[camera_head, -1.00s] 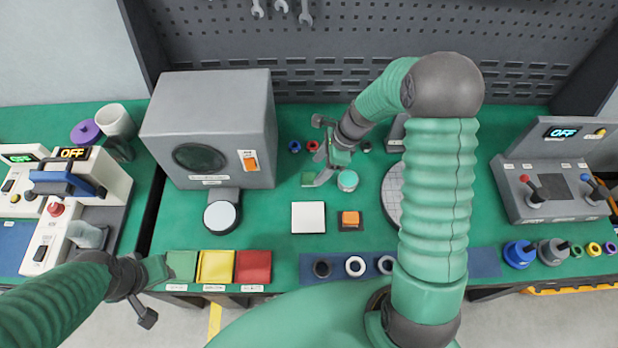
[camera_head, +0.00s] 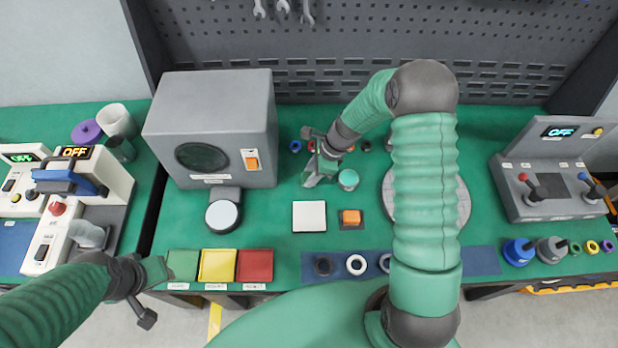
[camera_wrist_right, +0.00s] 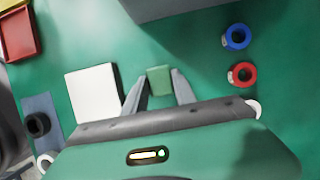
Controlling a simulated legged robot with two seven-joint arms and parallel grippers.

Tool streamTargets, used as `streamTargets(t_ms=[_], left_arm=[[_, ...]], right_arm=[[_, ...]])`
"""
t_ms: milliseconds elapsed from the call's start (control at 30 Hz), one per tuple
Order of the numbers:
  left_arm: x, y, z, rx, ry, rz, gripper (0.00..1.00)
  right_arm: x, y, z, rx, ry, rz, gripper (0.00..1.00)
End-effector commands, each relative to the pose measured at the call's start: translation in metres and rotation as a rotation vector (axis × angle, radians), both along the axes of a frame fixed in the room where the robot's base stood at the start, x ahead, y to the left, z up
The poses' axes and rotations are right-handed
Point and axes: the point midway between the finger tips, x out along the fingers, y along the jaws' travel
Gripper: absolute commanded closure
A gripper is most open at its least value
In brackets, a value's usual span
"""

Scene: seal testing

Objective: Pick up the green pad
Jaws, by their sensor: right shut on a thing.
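The green pad (camera_wrist_right: 160,80) is a small green block between the two fingers of my right gripper (camera_wrist_right: 159,84) in the right wrist view. The gripper is shut on it, with one finger along each side. In the head view my right gripper (camera_head: 314,178) is low over the green table, left of a round green-topped piece (camera_head: 348,179). The pad is hard to make out there against the gripper and the green table. My left gripper (camera_head: 156,271) is at the lower left, beside the green tray (camera_head: 183,264); its finger opening is unclear.
A grey machine (camera_head: 210,125) stands left of my right gripper. A white square (camera_head: 309,216) and an orange button (camera_head: 351,217) lie in front. Blue (camera_wrist_right: 237,37) and red (camera_wrist_right: 242,74) rings lie nearby. Yellow (camera_head: 217,265) and red (camera_head: 254,265) trays sit at the front edge.

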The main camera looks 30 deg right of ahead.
Motion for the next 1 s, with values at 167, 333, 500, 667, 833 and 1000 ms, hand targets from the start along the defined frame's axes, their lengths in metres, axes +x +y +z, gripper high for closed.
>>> streamTargets(t_ms=[167, 333, 500, 667, 833, 1000], left_arm=[[0.0, 0.0, 0.0, 0.0, 0.0, 0.0, 0.64], [0.0, 0.0, 0.0, 0.0, 0.0, 0.0, 0.64], [0.0, 0.0, 0.0, 0.0, 0.0, 0.0, 0.64], [0.0, 0.0, 0.0, 0.0, 0.0, 0.0, 0.64], [0.0, 0.0, -0.004, 0.0, 0.0, 0.0, 0.64], [0.0, 0.0, -0.011, 0.0, 0.0, 0.0, 0.64]], right_arm=[[0.0, -0.001, 0.0, 0.0, 0.0, -0.001, 1.0], [0.0, -0.001, 0.0, -0.001, 0.0, -0.001, 1.0], [0.001, -0.001, 0.008, -0.002, -0.002, 0.0, 1.0], [0.0, -0.001, 0.027, -0.003, -0.002, 0.001, 1.0], [-0.023, 0.001, 0.036, -0.001, 0.001, -0.003, 1.0], [-0.066, 0.006, 0.04, 0.0, 0.001, -0.003, 1.0]])
